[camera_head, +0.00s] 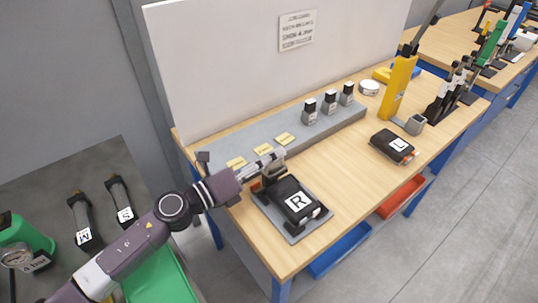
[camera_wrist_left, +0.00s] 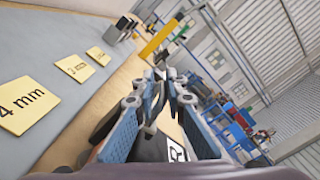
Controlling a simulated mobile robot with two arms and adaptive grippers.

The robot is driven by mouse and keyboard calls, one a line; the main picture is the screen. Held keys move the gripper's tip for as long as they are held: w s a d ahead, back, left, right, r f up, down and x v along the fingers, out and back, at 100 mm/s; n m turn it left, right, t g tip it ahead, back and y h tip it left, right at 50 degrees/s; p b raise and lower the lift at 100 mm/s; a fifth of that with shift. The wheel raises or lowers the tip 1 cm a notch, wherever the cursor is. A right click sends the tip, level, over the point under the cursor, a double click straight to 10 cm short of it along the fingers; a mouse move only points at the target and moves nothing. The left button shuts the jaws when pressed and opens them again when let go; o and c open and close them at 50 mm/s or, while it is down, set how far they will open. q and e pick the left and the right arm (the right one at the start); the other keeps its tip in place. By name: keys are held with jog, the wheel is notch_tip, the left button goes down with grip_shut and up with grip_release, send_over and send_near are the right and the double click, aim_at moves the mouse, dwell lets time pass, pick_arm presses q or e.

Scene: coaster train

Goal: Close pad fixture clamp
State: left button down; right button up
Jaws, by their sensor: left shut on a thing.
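The black pad marked R (camera_head: 297,201) lies on a grey fixture plate (camera_head: 302,233) near the table's front edge. The dark clamp (camera_head: 262,183) stands at the fixture's back left end, partly hidden by my gripper. My left gripper (camera_head: 277,157) is over that end, its fingers closed on what seems to be the clamp's handle. In the left wrist view the fingertips (camera_wrist_left: 171,88) come together above the pad with the R label (camera_wrist_left: 177,154). What lies between them is mostly hidden. My right gripper is out of view.
A grey ledge (camera_head: 350,119) with yellow cards (camera_head: 261,150) and several small blocks runs behind the fixture. A second pad marked L (camera_head: 394,146) and a yellow upright tool (camera_head: 398,88) stand to the right. The wood between both pads is clear.

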aim_at(276, 170)
pick_arm(q)
jog(key=shift+s+d+f+m+b, duration=0.25)
jog(key=shift+s+d+m, duration=0.1)
jog(key=shift+m, duration=0.35)
jog(key=shift+s+d+f+m+b, duration=0.1)
jog(key=shift+s+d+m+b, duration=0.2)
jog(key=shift+m, duration=0.4)
jog(key=shift+s+a, duration=0.1)
jog(key=shift+s+f, duration=0.1)
jog(key=shift+f, duration=0.15)
jog(key=c, duration=2.1)
grip_release()
jog(key=shift+r, duration=0.25)
notch_tip(276, 170, up, 10)
jog(key=shift+f, duration=0.15)
jog(key=shift+a, duration=0.1)
